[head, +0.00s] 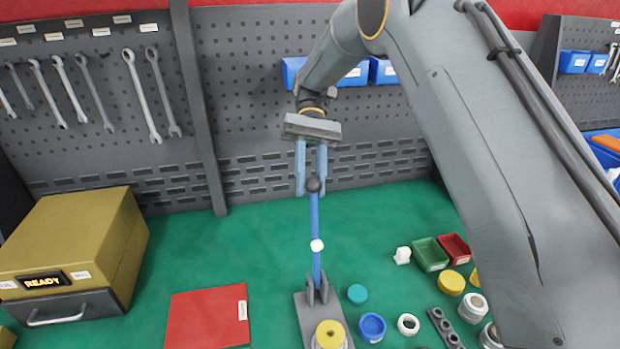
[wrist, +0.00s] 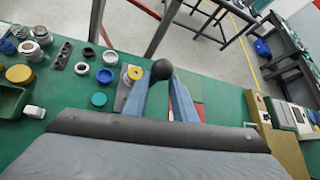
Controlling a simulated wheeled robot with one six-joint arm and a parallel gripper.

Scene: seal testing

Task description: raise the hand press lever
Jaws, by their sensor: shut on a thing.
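The hand press stands on the green bench, with a grey base (head: 308,318) and a yellow round part (head: 329,335) on it. Its blue lever (head: 315,225) points almost straight up, with a white collar (head: 317,246) partway along and a dark ball knob (head: 313,185) on top. My gripper (head: 312,190) comes down from above with its two blue fingers on either side of the knob, shut on it. In the wrist view the dark knob (wrist: 162,70) shows between the fingertips (wrist: 164,85). The fingers hide part of the lever there.
A red sheet (head: 208,317) lies left of the press. A yellow box marked READY (head: 70,240) stands at the far left. Several caps, rings and fittings, with green (head: 429,254) and red bins (head: 454,248), lie to the right. A pegboard with wrenches (head: 141,95) rises behind.

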